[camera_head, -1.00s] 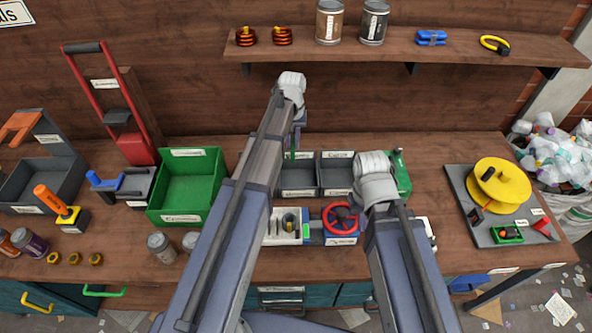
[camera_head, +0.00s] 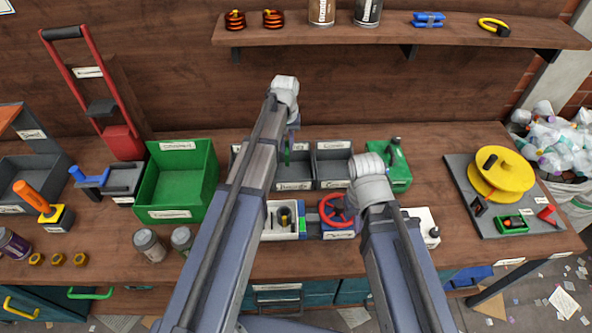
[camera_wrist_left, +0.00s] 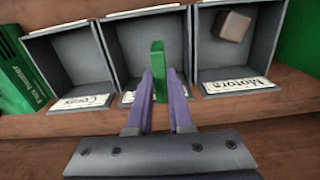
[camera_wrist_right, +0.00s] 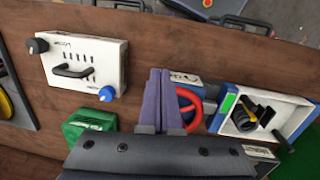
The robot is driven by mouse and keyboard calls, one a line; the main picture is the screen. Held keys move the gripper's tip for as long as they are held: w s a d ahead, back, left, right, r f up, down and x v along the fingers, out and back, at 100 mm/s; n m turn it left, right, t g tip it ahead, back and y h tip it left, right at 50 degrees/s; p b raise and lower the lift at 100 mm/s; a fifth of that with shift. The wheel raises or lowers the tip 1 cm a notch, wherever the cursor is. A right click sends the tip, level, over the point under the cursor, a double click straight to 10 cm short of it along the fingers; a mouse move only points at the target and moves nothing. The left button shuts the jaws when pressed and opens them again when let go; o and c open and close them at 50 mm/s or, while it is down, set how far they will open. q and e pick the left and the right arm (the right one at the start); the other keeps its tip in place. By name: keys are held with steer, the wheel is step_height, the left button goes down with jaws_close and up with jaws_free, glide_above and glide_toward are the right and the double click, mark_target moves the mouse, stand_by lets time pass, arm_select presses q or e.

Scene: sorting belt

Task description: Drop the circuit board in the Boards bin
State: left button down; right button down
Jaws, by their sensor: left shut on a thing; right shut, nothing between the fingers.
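The green circuit board (camera_wrist_left: 158,70) is held upright between the fingertips of my left gripper (camera_wrist_left: 159,88). In the left wrist view it stands in front of the middle grey bin (camera_wrist_left: 133,35), whose label is mostly hidden by the fingers. I cannot tell how far above the bin the board is. In the head view the board (camera_head: 287,152) is a thin green strip over the grey bins. The middle bin's labelled front (camera_head: 294,186) shows there. My right gripper (camera_wrist_right: 160,98) is shut and empty, beside a red handwheel (camera_wrist_right: 187,108) in the right wrist view.
A green bin (camera_head: 148,192) stands at left. A white box with knobs (camera_wrist_right: 90,68) and a white tray (camera_wrist_right: 283,112) lie near my right gripper.

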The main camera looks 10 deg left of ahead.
arm_select(q)
steer(key=c, duration=0.7)
jaws_free()
steer(key=shift+c, duration=0.2)
steer(key=shift+r, duration=0.15)
step_height(320, 180, up, 8)
steer(key=p, duration=0.8)
steer(key=shift+f, duration=0.2)
steer(key=s+d+m, duration=0.2)
steer(key=s+d, duration=0.2)
steer(key=s, duration=0.4)
steer(key=s+d+f+m+b, duration=0.1)
steer(key=s+d+m, duration=0.1)
steer(key=s+d, duration=0.3)
steer(key=s+d+m+y, duration=0.1)
steer(key=s+d, duration=0.3)
steer(key=s, duration=0.7)
steer(key=shift+d+f+m+b, duration=0.15)
steer(key=shift+f+m+b, duration=0.2)
steer(key=shift+m, duration=0.45)
